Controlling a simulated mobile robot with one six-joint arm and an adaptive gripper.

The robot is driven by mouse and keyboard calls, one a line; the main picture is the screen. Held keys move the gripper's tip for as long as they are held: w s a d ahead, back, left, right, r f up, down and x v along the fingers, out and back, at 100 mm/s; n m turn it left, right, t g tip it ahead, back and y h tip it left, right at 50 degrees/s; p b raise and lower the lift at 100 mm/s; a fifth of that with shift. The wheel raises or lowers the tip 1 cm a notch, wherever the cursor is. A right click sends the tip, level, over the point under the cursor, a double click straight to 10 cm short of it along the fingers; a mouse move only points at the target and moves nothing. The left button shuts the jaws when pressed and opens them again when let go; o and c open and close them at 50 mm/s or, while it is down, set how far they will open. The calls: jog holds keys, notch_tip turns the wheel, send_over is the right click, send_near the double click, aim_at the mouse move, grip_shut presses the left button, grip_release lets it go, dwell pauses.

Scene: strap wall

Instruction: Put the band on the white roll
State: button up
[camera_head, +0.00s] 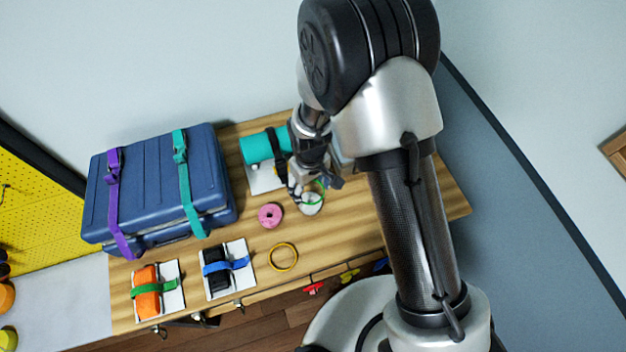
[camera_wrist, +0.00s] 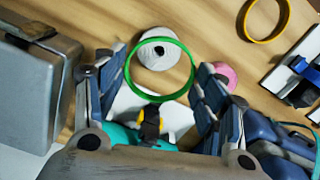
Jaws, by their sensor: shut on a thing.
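The white roll (camera_head: 310,207) stands on the wooden table below my gripper (camera_head: 317,184); its top and centre hole show in the wrist view (camera_wrist: 150,50). The green band (camera_head: 321,186) is a thin ring held between my fingers. In the wrist view my gripper (camera_wrist: 160,80) has one finger on each side of the green band (camera_wrist: 160,98). There the band crosses in front of the roll, and the roll's far edge sticks out beyond the ring. The band looks above the roll, not around it; the height gap is hard to judge.
A pink roll (camera_head: 264,216) stands close left of the white roll. A yellow band (camera_head: 283,269) lies near the front edge. A teal roll (camera_head: 256,148) with a black strap is behind. A blue suitcase (camera_head: 150,187) fills the left; strapped orange (camera_head: 146,278) and black (camera_head: 215,258) bundles lie in front.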

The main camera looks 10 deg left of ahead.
aim_at(310, 200)
jog(key=shift+w+a+f, duration=0.15)
jog(key=shift+w+f, duration=0.05)
jog(key=shift+f, duration=0.3)
jog(key=shift+s+f+b, duration=0.1)
jog(key=shift+f+b, duration=0.3)
jog(key=shift+f, duration=0.15)
jog(key=shift+f+b, duration=1.3)
jog(key=shift+f, duration=0.8)
jog(key=shift+f+b, duration=1.25)
jog(key=shift+b, duration=0.35)
dwell(0.3)
jog(key=o, duration=0.7)
jog(key=shift+r+p, duration=2.65)
jog(key=shift+r, duration=1.4)
